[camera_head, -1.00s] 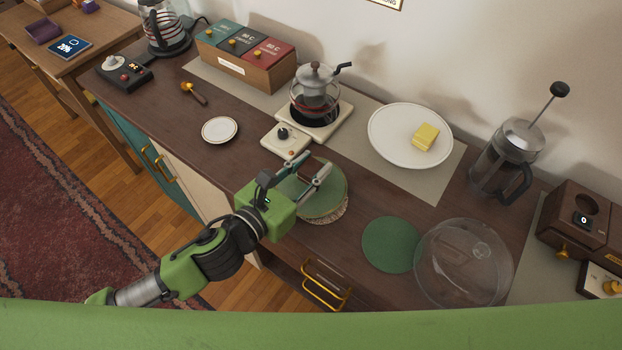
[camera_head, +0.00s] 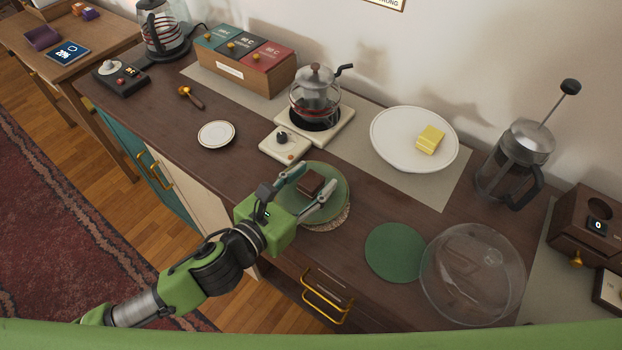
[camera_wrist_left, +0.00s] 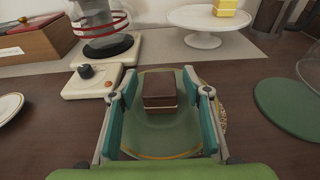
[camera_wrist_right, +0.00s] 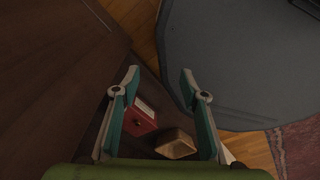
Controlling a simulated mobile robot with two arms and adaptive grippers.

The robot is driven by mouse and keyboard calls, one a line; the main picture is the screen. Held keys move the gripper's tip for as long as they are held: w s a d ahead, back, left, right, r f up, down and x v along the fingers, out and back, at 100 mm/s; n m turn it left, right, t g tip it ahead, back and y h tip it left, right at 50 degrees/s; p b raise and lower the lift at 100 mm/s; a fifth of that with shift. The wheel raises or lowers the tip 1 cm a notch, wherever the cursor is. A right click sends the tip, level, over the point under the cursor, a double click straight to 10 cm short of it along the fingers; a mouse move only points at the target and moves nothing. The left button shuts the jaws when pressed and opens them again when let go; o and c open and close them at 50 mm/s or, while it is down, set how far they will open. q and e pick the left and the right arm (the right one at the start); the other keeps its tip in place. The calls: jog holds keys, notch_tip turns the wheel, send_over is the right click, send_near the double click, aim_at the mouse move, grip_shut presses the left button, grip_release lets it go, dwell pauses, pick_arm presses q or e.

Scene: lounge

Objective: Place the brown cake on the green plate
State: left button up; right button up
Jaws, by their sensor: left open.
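The brown cake (camera_head: 310,183) is a small dark block with a pale layer, resting on the green plate (camera_head: 335,194). In the left wrist view the cake (camera_wrist_left: 160,92) sits on the upper middle of the plate (camera_wrist_left: 165,140). My left gripper (camera_head: 307,192) is open, its fingers on either side of the cake and apart from it in the left wrist view. My right gripper (camera_wrist_right: 160,75) shows only in its own wrist view, with fingers spread and nothing between the tips.
A yellow cake (camera_head: 430,139) sits on a white stand (camera_head: 387,142). A glass dome (camera_head: 472,273) and a flat green disc (camera_head: 394,251) lie to the right. A burner (camera_head: 283,143) with a glass pot stands behind the plate. A French press (camera_head: 514,160) stands at right.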

pick_arm(q)
jog(key=shift+r, duration=0.1)
jog(key=shift+s+r, duration=0.1)
jog(key=b+v, duration=0.2)
jog(key=v, duration=0.8)
jog(key=shift+s+a, duration=0.1)
jog(key=shift+a, duration=0.15)
jog(key=shift+v, duration=0.75)
